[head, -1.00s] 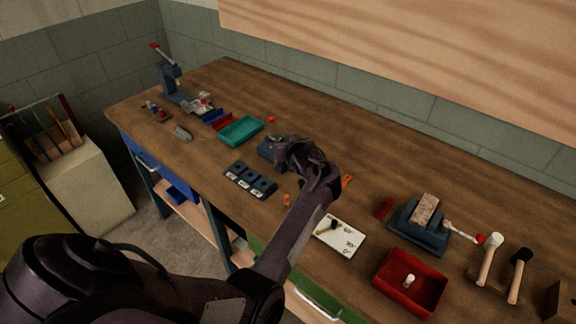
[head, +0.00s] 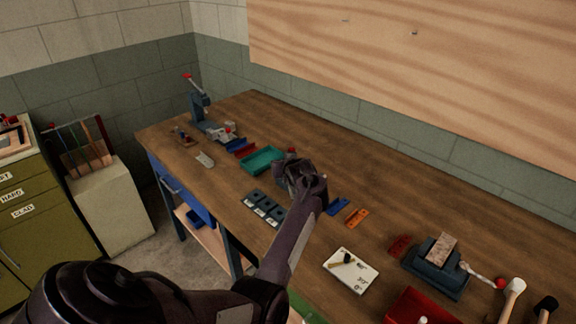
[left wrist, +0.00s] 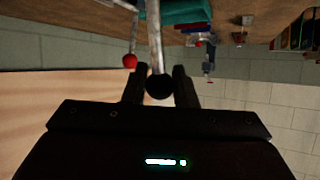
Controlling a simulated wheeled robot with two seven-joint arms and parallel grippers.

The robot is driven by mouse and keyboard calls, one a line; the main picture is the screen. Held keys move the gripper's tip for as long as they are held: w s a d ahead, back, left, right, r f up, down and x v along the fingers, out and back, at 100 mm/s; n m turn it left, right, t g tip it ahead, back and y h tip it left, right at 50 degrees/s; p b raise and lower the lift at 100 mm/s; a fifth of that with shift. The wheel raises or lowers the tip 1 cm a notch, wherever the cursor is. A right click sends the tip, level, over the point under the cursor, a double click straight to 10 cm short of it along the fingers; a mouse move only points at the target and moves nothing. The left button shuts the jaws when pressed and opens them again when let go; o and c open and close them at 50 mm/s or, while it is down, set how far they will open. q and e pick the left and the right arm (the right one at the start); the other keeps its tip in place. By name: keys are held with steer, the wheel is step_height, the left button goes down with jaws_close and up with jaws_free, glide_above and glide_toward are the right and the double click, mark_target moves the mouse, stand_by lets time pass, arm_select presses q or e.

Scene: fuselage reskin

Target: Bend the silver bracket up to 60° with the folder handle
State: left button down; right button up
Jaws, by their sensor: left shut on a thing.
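My left gripper (head: 290,168) is over the folder at the middle of the bench and hides most of it in the head view. In the left wrist view its two fingers (left wrist: 160,78) are shut on the folder handle (left wrist: 155,40), a metal rod with a black ball at its end. A red ball knob (left wrist: 130,61) on a thinner rod is beside it, and also shows just behind the gripper in the head view (head: 291,150). I cannot make out the silver bracket in the folder or its angle. My right gripper is in neither view.
A teal tray (head: 262,161) is left of the gripper, and dark blocks (head: 264,207) lie in front. Blue (head: 338,206) and orange (head: 357,217) pieces lie to the right, with a white board (head: 351,271) nearer. A lever press (head: 198,108) stands at the far left.

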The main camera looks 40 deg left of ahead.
arm_select(q)
steer(key=shift+s+a+f, duration=0.15)
steer(key=shift+a+f, duration=0.1)
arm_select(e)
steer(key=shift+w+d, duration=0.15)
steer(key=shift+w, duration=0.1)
arm_select(q)
steer(key=c, duration=1.4)
jaws_free()
steer(key=shift+o, duration=0.8)
steer(key=shift+a, duration=0.15)
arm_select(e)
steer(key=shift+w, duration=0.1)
arm_select(q)
steer(key=shift+d+r, duration=0.15)
steer(key=shift+d, duration=0.2)
steer(key=b+v, duration=0.1)
steer(key=v, duration=0.6)
steer(key=shift+s, duration=0.2)
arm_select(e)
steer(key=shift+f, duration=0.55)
